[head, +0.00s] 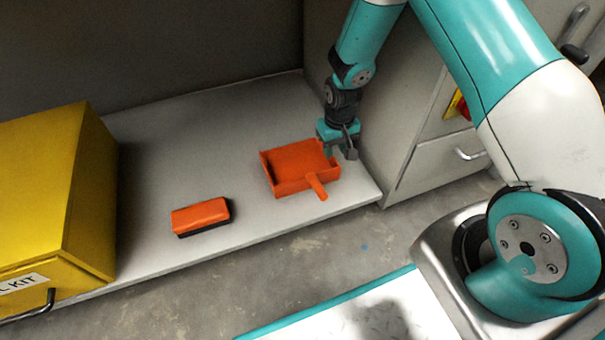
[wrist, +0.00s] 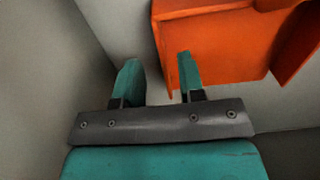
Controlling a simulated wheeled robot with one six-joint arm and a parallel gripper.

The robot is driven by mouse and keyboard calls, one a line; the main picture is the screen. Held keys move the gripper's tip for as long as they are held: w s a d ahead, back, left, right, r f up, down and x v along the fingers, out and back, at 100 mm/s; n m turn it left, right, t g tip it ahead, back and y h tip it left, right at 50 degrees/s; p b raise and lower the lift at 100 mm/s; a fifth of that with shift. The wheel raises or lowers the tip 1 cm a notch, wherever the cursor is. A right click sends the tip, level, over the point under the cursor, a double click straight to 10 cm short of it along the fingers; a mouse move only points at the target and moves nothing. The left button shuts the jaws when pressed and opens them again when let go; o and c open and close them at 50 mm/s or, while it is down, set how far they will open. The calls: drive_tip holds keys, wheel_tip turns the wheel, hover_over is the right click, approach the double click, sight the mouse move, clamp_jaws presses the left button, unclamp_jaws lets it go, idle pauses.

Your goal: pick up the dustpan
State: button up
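The orange dustpan (head: 300,167) lies on the low grey shelf, its short handle (head: 317,187) pointing toward the front edge. My gripper (head: 342,150) is down at the dustpan's right side, close to its right wall. In the wrist view the dustpan (wrist: 215,45) fills the upper right. The dustpan's handle is not clearly seen in the wrist view.
An orange block-shaped brush (head: 201,215) with a dark underside lies left of the dustpan on the shelf (head: 180,140). A yellow kit box (head: 60,190) stands at the far left. A grey cabinet (head: 400,120) rises close to my gripper's right.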

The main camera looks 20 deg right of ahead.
sight(334, 158)
wheel_tip(334, 158, down, 6)
drive_tip(key=b, duration=0.3)
drive_tip(key=shift+r, duration=0.3)
clamp_jaws()
